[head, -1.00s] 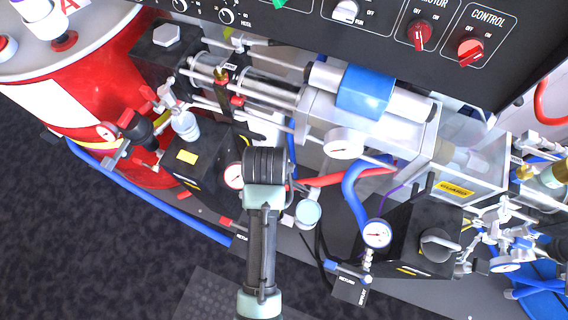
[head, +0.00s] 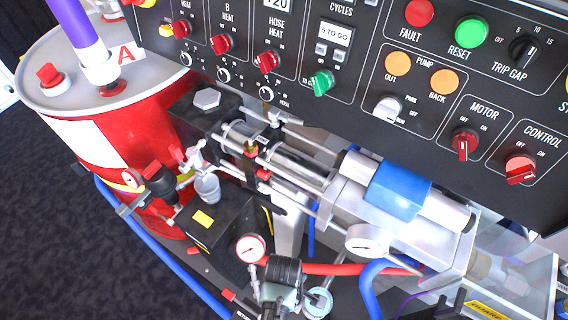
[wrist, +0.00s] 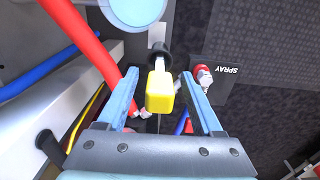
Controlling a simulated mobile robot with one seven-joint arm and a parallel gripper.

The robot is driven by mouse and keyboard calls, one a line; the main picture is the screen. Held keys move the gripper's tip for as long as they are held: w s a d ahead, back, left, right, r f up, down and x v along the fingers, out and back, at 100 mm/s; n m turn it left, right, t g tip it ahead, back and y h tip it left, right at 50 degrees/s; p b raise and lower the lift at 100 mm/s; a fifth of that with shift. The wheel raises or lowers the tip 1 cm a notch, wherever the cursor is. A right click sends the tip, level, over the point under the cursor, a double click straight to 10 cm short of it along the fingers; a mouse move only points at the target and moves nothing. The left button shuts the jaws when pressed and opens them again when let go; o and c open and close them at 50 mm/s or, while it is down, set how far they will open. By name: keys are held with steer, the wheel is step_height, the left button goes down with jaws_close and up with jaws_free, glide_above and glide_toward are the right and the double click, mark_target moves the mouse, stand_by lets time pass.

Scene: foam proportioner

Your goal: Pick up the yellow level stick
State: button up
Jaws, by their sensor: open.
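A yellow block-shaped piece (wrist: 160,92) with a pale stem and a dark round part beyond it shows in the wrist view. I cannot tell for sure that it is the level stick. My gripper (wrist: 160,78) is open, with one blue-grey finger on each side of the yellow piece and a visible gap to both. How far the piece lies below the fingertips is unclear. In the head view the end of my arm (head: 282,282) is at the bottom middle, and the fingers are hidden. No clear yellow stick shows there.
A red hose (wrist: 85,45) runs close by the left finger, and a red-and-white fitting (wrist: 203,75) lies near the right one. The head view shows a red drum (head: 125,140), a black control panel (head: 370,60), a blue-banded cylinder (head: 397,190) and a gauge (head: 251,248).

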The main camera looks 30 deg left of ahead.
step_height(320, 180, down, 3)
steer(key=shift+d+f, duration=0.1)
steer(key=shift+c, duration=0.3)
jaws_close()
